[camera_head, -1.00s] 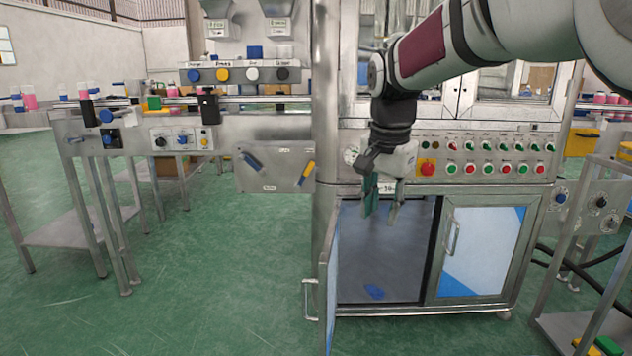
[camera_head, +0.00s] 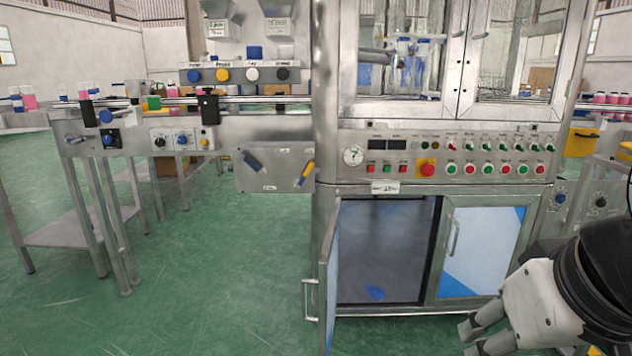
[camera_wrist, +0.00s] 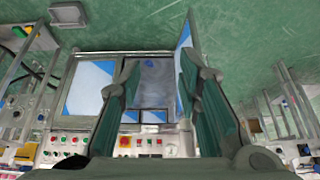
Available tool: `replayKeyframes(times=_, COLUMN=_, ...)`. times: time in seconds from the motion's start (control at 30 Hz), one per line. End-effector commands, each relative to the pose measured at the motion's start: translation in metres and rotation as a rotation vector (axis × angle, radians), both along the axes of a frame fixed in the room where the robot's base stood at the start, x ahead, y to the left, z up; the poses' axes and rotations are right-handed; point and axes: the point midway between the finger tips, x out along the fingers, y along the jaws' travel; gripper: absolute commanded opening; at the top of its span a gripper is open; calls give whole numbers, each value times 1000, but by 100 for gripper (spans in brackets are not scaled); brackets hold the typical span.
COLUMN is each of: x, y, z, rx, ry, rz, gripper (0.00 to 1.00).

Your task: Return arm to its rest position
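My gripper (camera_head: 476,338) is at the lower right of the head view, in front of and to the right of the machine cabinet. In the wrist view, my gripper (camera_wrist: 155,85) shows two green-padded fingers set wide apart, with nothing between them. Beyond the fingers the wrist view shows the cabinet (camera_wrist: 92,88) and its control panel, upside down. My gripper touches nothing that I can see. Most of my arm is outside the head view.
The left cabinet door (camera_head: 330,278) stands open toward me, and a blue item (camera_head: 375,292) lies inside. The right door (camera_head: 482,250) is shut. A control panel (camera_head: 450,158) runs above. A conveyor frame (camera_head: 95,135) stands at left. Green floor (camera_head: 220,290) is clear in front.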

Motion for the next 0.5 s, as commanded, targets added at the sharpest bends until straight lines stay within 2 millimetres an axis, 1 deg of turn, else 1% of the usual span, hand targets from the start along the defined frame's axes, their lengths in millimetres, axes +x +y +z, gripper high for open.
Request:
replayKeyframes(times=0.03, x=-9, y=-1, z=-6, rx=-10, ry=5, rz=9, gripper=32)
replayKeyframes(times=0.17, x=-43, y=0, z=-24, rx=0, ry=161, rz=-5, gripper=32)
replayKeyframes(times=0.2, x=-54, y=0, z=-29, rx=2, ry=206, rz=-9, gripper=32)
replayKeyframes(times=0.3, x=-82, y=1, z=-38, rx=6, ry=315, rz=-21, gripper=32)
replayKeyframes(times=0.47, x=-127, y=1, z=-48, rx=8, ry=492, rz=-38, gripper=32)
replayKeyframes(times=0.5, x=-125, y=1, z=-38, rx=8, ry=483, rz=-38, gripper=32)
